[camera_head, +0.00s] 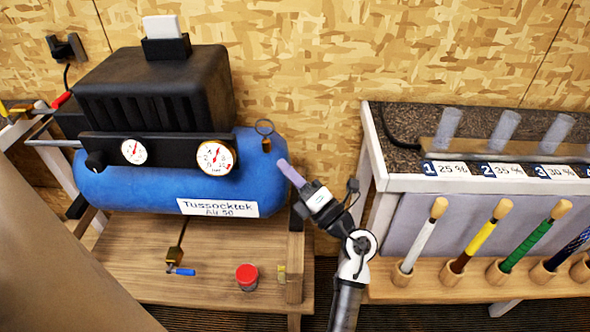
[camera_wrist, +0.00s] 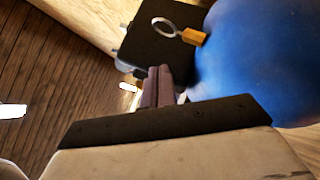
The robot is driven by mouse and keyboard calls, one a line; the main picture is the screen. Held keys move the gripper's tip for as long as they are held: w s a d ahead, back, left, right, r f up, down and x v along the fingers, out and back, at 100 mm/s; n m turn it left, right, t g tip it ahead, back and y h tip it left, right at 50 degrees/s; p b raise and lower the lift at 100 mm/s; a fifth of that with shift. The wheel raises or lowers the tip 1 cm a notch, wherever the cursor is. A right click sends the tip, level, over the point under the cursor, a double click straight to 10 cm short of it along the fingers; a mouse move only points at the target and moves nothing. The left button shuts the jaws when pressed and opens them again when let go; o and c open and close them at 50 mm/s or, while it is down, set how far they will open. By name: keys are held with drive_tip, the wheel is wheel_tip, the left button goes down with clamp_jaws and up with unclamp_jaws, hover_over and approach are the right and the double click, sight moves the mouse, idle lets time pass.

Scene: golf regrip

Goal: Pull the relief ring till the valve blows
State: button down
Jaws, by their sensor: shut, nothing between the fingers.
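In the wrist view the ring (camera_wrist: 165,27) and the brass valve (camera_wrist: 194,37) show beyond the closed fingertips (camera_wrist: 158,72), with the blue tank (camera_wrist: 255,50) to the right. The ring is not touched by the fingers.
Two gauges (camera_head: 214,156) sit on the compressor's black panel. At the right, a rack (camera_head: 460,290) holds several golf clubs, below a granite-like counter (camera_head: 395,135).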

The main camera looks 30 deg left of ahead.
sight(259, 121)
drive_tip(key=shift+w+a+r+p, duration=0.4)
drive_tip(key=shift+w+a+r, duration=0.3)
drive_tip(key=shift+a, duration=0.45)
drive_tip(key=shift+w+a+r+p, duration=0.5)
drive_tip(key=shift+a+r, duration=0.3)
drive_tip(key=shift+a, duration=0.3)
drive_tip(key=shift+w+a+r+p, duration=0.35)
drive_tip(key=shift+w+a+r, duration=0.35)
drive_tip(key=shift+a, duration=0.45)
drive_tip(key=shift+s, duration=0.1)
drive_tip(key=shift+r, duration=0.1)
